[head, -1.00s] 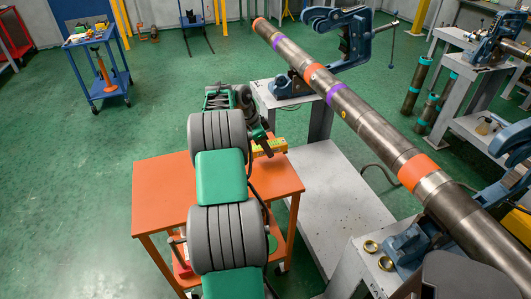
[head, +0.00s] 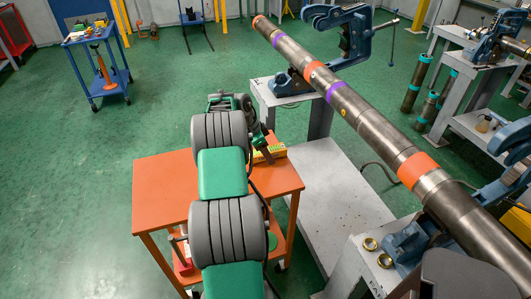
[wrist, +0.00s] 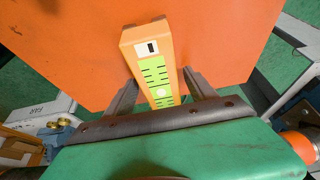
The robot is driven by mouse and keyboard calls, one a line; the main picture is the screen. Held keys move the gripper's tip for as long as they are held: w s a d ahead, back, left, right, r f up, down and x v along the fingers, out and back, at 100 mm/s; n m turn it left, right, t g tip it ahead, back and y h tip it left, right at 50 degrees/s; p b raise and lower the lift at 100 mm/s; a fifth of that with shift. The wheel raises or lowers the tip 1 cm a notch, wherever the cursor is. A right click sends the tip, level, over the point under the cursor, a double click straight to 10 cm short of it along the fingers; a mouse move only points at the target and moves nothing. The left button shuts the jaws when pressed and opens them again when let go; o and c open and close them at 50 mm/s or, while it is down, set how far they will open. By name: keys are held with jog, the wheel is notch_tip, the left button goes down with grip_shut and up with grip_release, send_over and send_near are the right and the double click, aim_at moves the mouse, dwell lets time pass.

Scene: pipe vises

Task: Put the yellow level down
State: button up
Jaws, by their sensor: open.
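The yellow level (head: 274,153) is at the far right edge of the orange cart top (head: 165,190) in the head view. It looks to be resting on the top, though its underside is hidden. In the wrist view the level (wrist: 158,70) shows an orange-yellow body and a green marked face, with the orange top (wrist: 225,40) behind it. My gripper (wrist: 159,77) is open, with one finger on each side of the level and gaps showing beside it. In the head view my gripper (head: 264,146) is small and partly hidden by my arm.
A long steel pipe (head: 372,125) with orange and purple bands lies in blue vises to the right of the cart. A grey vise stand (head: 290,98) is just beyond the cart. Brass rings (head: 370,243) lie on the near stand. The cart top's left side is clear.

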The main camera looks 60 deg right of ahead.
jog(key=v, duration=1.2)
jog(key=w+a+r+n+t, duration=0.1)
jog(key=w+a+r+n, duration=0.25)
jog(key=a, duration=0.35)
jog(key=w+a+r+n+t, duration=0.1)
jog(key=w+a+r+n, duration=0.1)
jog(key=w+a+n, duration=0.45)
jog(key=w+a+r+n+t, duration=0.2)
jog(key=a, duration=0.7)
jog(key=s+a+f+n+y, duration=0.1)
jog(key=s+a+n, duration=0.2)
jog(key=a, duration=0.7)
jog(key=s+a+f+n+t+y, duration=0.1)
jog(key=s+a+n, duration=0.2)
jog(key=a+n, duration=0.4)
jog(key=s+a+f+n+t+y, duration=0.1)
jog(key=a+n, duration=0.4)
jog(key=a, duration=0.9)
jog(key=shift+s+a+f+p, duration=0.25)
jog(key=shift+s+f+p, duration=0.25)
jog(key=shift+s, duration=0.7)
jog(key=shift+f, duration=0.1)
jog(key=shift+c, duration=0.2)
